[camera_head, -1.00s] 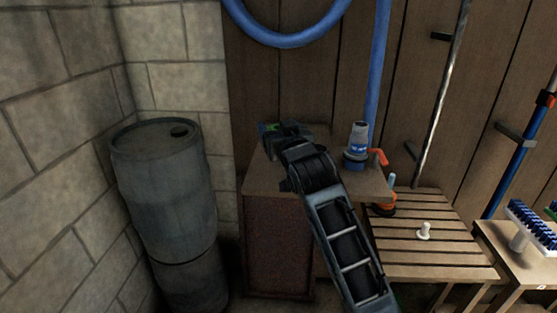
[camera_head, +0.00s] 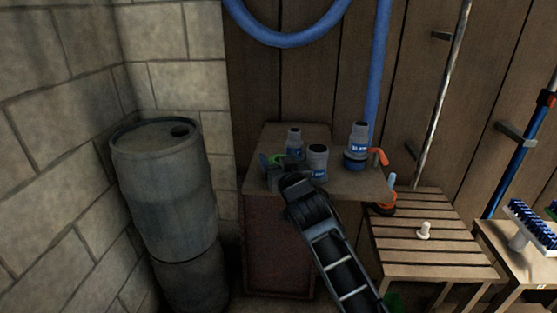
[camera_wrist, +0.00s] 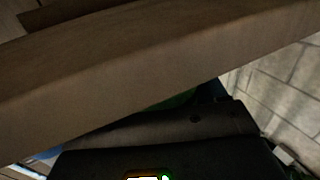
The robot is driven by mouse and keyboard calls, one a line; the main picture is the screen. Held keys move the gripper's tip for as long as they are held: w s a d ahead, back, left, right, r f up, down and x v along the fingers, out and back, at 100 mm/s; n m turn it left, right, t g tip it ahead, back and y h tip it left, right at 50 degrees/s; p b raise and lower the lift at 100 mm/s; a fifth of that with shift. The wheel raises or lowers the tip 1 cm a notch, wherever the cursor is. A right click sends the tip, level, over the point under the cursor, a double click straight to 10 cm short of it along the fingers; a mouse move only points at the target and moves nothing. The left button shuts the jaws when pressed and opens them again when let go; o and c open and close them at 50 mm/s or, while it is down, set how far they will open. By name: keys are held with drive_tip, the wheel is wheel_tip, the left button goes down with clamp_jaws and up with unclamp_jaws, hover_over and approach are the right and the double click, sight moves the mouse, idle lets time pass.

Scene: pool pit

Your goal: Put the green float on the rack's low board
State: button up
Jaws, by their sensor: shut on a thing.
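My gripper (camera_head: 276,172) is shut on a green thing, taken to be the green float (camera_head: 275,159). It is by the left part of a wooden cabinet top (camera_head: 345,188). Only a little green shows past the jaws in the head view. In the wrist view a dark green patch of the float (camera_wrist: 182,99) shows behind a broad brown wooden edge (camera_wrist: 150,75), and the fingertips are hidden. I cannot tell whether the float touches the top. I cannot pick out the rack's low board for sure.
Three grey-blue bottles stand on the cabinet top, one (camera_head: 317,162) close to my gripper. A grey barrel (camera_head: 165,195) stands at left. A slatted bench (camera_head: 420,255) is at right, with another green thing (camera_head: 393,301) low by it. A blue-bristled brush (camera_head: 530,222) is far right.

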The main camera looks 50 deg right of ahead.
drive_tip(key=o, duration=0.8)
drive_tip(key=shift+f, duration=0.1)
drive_tip(key=shift+o, duration=0.2)
drive_tip(key=shift+r+p, duration=0.25)
drive_tip(key=shift+p, duration=0.05)
drive_tip(key=s+a+f+n+y, duration=0.1)
drive_tip(key=s+a+f+y, duration=0.1)
drive_tip(key=s+a, duration=0.5)
drive_tip(key=s+a+f+n+y+b, duration=0.1)
drive_tip(key=s+a, duration=0.7)
drive_tip(key=s, duration=0.8)
drive_tip(key=s+a+f+n+y+b, duration=0.1)
drive_tip(key=s+a+f+y, duration=0.3)
drive_tip(key=s, duration=0.7)
drive_tip(key=a+f+n, duration=0.1)
drive_tip(key=a+f, duration=0.1)
drive_tip(key=a, duration=0.2)
drive_tip(key=shift+s+a+n, duration=0.25)
drive_tip(key=shift+s+n, duration=0.1)
drive_tip(key=shift+n, duration=0.05)
drive_tip(key=s+r, duration=0.1)
drive_tip(key=s, duration=0.2)
drive_tip(key=s+a+r+y, duration=0.1)
drive_tip(key=s, duration=0.2)
drive_tip(key=s+r+n+y, duration=0.1)
drive_tip(key=s, duration=0.3)
drive_tip(key=shift+a+r+g, duration=0.1)
drive_tip(key=shift+a+g, duration=0.3)
drive_tip(key=shift+c, duration=0.4)
